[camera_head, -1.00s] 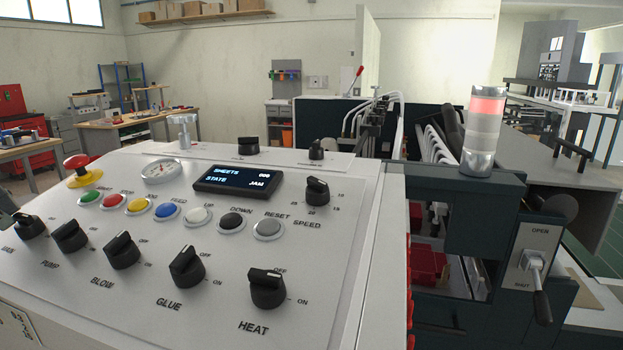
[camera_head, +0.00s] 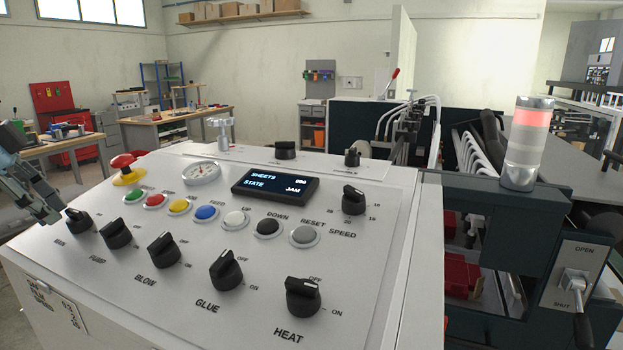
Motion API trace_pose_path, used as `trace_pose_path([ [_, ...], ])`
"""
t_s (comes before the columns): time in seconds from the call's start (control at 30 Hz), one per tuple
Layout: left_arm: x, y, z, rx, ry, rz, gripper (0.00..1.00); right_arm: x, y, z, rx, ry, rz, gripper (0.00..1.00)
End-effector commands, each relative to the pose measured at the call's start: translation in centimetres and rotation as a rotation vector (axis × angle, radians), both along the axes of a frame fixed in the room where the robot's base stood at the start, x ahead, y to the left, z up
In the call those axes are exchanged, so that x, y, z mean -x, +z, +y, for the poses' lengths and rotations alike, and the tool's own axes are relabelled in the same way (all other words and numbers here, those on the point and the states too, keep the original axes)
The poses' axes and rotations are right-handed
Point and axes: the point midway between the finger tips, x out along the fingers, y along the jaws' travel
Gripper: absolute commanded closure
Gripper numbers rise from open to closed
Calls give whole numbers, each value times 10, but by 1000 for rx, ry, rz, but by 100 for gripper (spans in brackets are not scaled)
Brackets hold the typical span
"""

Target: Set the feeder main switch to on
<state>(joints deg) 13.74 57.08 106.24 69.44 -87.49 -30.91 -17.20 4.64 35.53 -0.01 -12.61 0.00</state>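The main switch (camera_head: 78,221) is the black rotary knob at the far left of the lower knob row on the white control panel (camera_head: 190,247). Its label below is partly legible, and I cannot tell its setting for sure. My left gripper (camera_head: 47,211) comes in from the left edge, with its grey fingers pointing down just left of and above the main switch. Whether it touches the knob is unclear, and the finger gap cannot be made out. My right gripper is not in view. The display (camera_head: 275,187) reads SHEETS and STATE JAM.
The pump knob (camera_head: 116,234) is close right of the main switch, followed by blow, glue and heat knobs. A red emergency stop (camera_head: 125,168) stands up behind. Coloured push buttons line the panel. The signal tower (camera_head: 527,145) glows red at the right.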

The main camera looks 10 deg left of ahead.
Motion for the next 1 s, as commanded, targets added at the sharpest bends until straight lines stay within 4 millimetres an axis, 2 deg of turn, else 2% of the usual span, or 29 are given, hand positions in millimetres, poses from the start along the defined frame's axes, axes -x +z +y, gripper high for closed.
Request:
trace_pose_path([
  [0.17, 4, 25, 2, -4, 0, 0, 100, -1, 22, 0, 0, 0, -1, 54],
  [0.5, 11, 56, 4, -3, 0, -2, 100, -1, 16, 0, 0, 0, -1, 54],
  [1.0, 12, 58, 4, -1, 0, -1, 100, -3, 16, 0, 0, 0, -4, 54],
])
